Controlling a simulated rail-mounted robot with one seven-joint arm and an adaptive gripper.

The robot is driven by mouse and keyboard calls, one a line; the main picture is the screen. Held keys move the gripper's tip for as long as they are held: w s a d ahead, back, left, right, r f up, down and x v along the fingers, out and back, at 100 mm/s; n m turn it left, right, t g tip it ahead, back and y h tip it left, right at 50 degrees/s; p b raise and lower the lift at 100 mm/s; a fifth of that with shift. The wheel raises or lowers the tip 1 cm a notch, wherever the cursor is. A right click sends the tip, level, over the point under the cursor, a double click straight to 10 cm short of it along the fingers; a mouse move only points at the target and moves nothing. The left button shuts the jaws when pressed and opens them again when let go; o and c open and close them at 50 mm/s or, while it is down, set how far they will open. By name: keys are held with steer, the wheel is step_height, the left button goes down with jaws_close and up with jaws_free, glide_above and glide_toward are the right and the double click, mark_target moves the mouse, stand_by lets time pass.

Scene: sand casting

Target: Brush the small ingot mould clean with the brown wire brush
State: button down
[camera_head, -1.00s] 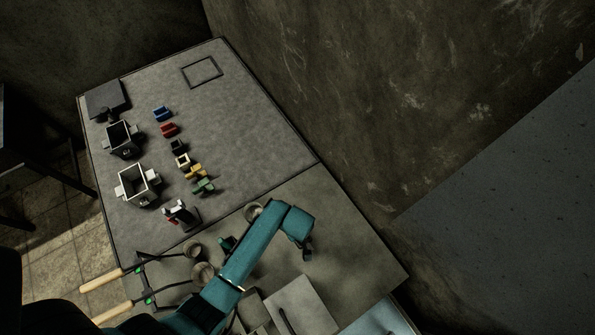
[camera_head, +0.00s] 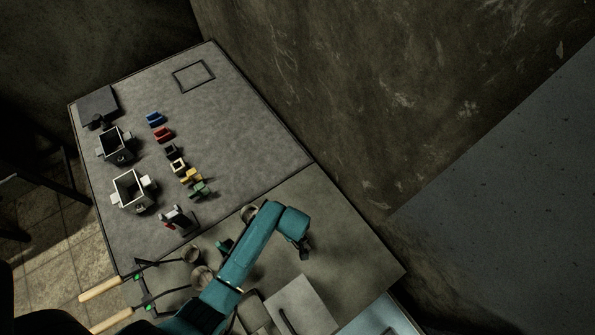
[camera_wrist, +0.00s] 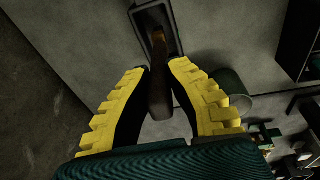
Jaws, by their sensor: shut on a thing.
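My gripper (camera_wrist: 160,72) has two yellow-padded fingers in the wrist view, closed on the brown wire brush (camera_wrist: 160,92). The brush's brown handle runs forward from between the fingers. Its far end lies over a small dark rectangular mould (camera_wrist: 139,22) at the top of that view; whether the bristles touch it cannot be told. In the head view my gripper (camera_head: 305,250) hangs at the end of the teal arm, above the lighter near part of the table. The brush and this mould cannot be made out clearly there.
Round cups (camera_head: 203,278) and two wooden-handled tools (camera_head: 100,290) lie left of my arm. A pale slab (camera_head: 305,300) lies below the gripper in the picture. Coloured blocks (camera_head: 163,135) and open boxes (camera_head: 129,189) stand farther back. A wall rises right of the table.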

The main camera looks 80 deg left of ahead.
step_height(320, 180, up, 5)
steer(key=p, duration=0.5)
steer(key=shift+r, duration=0.15)
